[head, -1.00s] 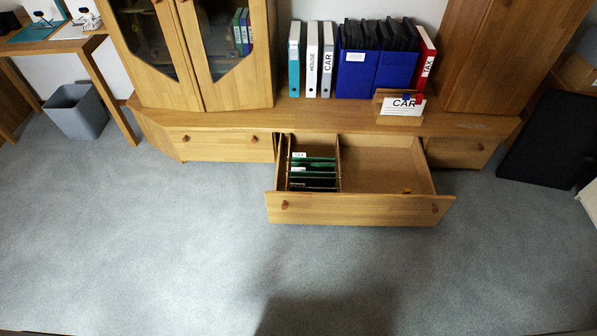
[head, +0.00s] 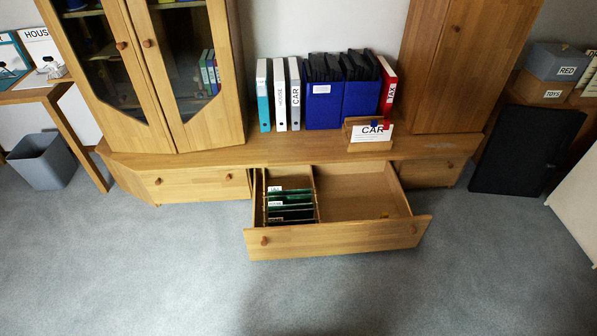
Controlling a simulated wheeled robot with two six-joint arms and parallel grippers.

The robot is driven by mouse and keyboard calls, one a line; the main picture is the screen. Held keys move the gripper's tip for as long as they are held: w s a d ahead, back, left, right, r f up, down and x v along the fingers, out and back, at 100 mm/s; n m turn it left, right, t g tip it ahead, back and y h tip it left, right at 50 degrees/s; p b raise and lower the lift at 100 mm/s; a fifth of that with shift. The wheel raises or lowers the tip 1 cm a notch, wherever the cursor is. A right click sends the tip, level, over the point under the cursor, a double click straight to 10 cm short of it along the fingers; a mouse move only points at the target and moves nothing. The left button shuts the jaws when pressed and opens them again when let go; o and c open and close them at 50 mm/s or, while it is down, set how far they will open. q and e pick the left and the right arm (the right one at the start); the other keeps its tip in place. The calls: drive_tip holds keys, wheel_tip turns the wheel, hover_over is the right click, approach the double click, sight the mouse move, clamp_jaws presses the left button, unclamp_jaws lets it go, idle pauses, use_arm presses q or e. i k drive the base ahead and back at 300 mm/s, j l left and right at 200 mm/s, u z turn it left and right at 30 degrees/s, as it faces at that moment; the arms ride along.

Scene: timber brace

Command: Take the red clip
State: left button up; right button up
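A small red piece (head: 387,124), which looks like the red clip, is at the top right edge of the white CAR card (head: 372,138). It is too small to make out its shape. A small blue piece (head: 374,124) is beside it on the left. The card stands in a wooden holder (head: 370,146) on the low cabinet top, in front of the binders. Neither of my grippers is in view.
A drawer (head: 338,239) stands open below the card, with green hanging files (head: 290,207) in its left part and a small yellowish item (head: 384,215) in its right. Blue boxes (head: 324,108) and a red TAX binder (head: 389,85) stand behind. The carpet (head: 400,295) in front is clear.

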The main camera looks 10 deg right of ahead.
sight(386, 122)
drive_tip(key=i+l+u, duration=0.25)
drive_tip(key=l, duration=0.4)
drive_tip(key=i+l+u, duration=0.25)
drive_tip(key=i+l, duration=0.15)
drive_tip(key=l, duration=0.3)
